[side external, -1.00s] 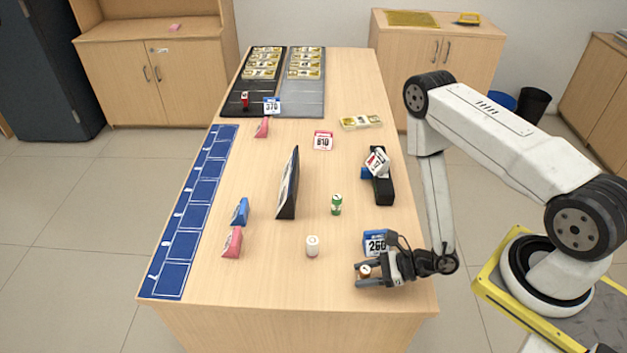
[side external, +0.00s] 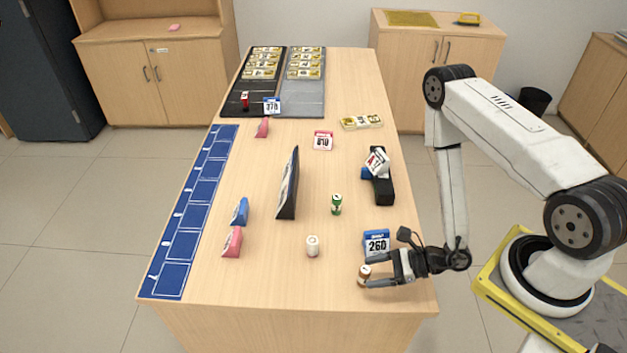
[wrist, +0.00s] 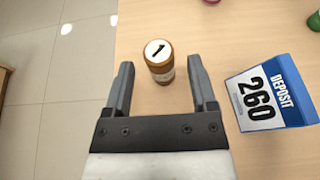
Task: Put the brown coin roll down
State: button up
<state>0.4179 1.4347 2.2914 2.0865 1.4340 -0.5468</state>
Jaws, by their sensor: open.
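The brown coin roll (side external: 364,275) stands upright on the wooden counter near its front right part. In the wrist view the brown coin roll (wrist: 160,62) shows a white top marked 1. My gripper (side external: 380,272) is open, and it also shows in the wrist view (wrist: 160,75). Its two fingers are spread on either side of the roll's near part, with the roll at or just beyond the fingertips. Gaps show between the roll and both fingers in the wrist view.
A blue and white 260 deposit sign (side external: 376,243) stands close to the gripper, on the right in the wrist view (wrist: 268,98). The counter's front edge is near.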

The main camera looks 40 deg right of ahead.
jog(key=shift+v, duration=4.75)
jog(key=shift+f, duration=0.1)
notch_tip(320, 180, up, 8)
jog(key=s+n+g, duration=0.1)
jog(key=n+g, duration=1)
jog(key=n, duration=0.4)
jog(key=w+r+n+t+h, duration=0.4)
jog(key=w+r+n+h, duration=0.5)
jog(key=w+r+n, duration=0.1)
jog(key=shift+a+r+n, duration=0.4)
jog(key=shift+r+n, duration=0.25)
jog(key=shift+n, duration=0.35)
